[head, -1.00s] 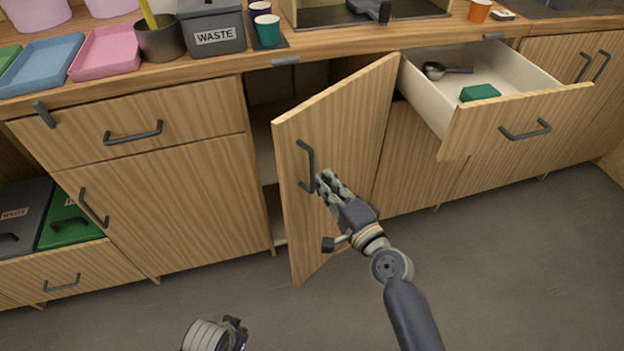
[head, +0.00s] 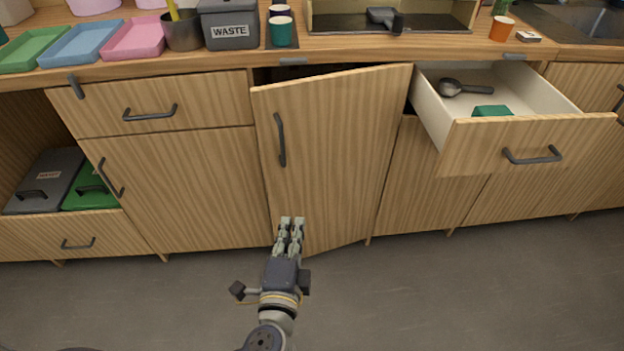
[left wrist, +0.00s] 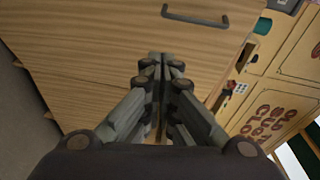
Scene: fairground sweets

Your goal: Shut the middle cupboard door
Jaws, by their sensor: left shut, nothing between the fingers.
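The middle cupboard door (head: 340,150) is a wooden panel hinged on its right side. It stands slightly open in the head view, with a dark narrow gap along its top and its left edge out from the cupboard front. Its dark bar handle (head: 280,140) is near the left edge. My left gripper (head: 292,222) is shut and empty in front of the door's lower left part, below the handle. In the left wrist view the closed fingers (left wrist: 162,62) point at the door's wood (left wrist: 95,60), close to it; I cannot tell if they touch. My right gripper is not in view.
An open drawer (head: 560,130) juts out right of the door, holding a scoop (head: 465,88) and a green block (head: 491,110). A shut cupboard door (head: 190,190) is to the left. The counter above holds trays and a waste bin (head: 229,25). The floor (head: 450,290) is clear.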

